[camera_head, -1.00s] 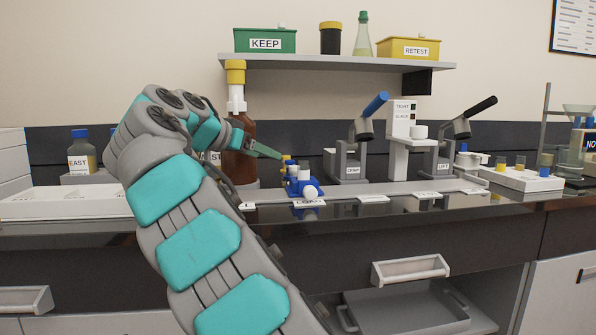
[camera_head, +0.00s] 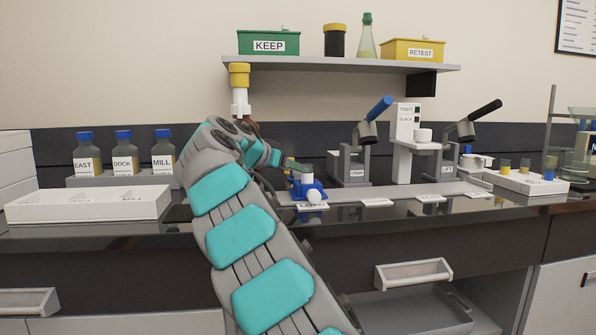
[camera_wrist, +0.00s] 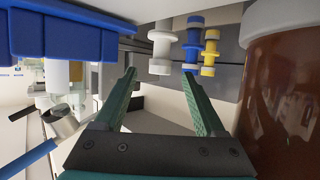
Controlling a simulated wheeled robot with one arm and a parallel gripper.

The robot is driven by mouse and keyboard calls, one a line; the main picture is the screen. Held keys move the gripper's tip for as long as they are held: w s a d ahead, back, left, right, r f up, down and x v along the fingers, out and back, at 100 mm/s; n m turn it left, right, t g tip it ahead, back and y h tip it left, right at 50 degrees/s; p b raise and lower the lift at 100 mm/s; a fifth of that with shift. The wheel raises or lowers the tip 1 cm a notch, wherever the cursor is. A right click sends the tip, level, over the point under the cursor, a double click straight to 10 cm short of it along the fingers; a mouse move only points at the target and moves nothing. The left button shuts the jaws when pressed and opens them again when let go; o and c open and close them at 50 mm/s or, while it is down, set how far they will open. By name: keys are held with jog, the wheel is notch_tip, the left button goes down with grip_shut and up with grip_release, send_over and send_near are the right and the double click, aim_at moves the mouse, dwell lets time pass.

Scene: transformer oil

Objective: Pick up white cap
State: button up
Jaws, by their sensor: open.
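The white cap (camera_wrist: 162,48) is a small spool-shaped piece in the wrist view, at the top middle. Blue (camera_wrist: 192,45) and yellow (camera_wrist: 210,50) pieces of the same shape stand beside it to the right. My gripper (camera_wrist: 158,78) is open and empty, its two green fingers pointing toward these pieces. The white cap shows roughly between the fingertips, apparently a little beyond them. In the head view my gripper (camera_head: 299,166) is just above the blue carriage (camera_head: 307,188), and it hides most of the small pieces there.
A large brown bottle (camera_wrist: 285,85) stands close to the right finger in the wrist view. The blue carriage (camera_wrist: 90,30) is at upper left there. A grey rail (camera_head: 400,191) runs right, past a lever press (camera_head: 349,168). A white tray (camera_head: 90,204) lies left.

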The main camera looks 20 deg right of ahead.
jog(key=shift+w+d+f, duration=0.2)
jog(key=shift+d, duration=0.15)
grip_shut()
dwell(0.3)
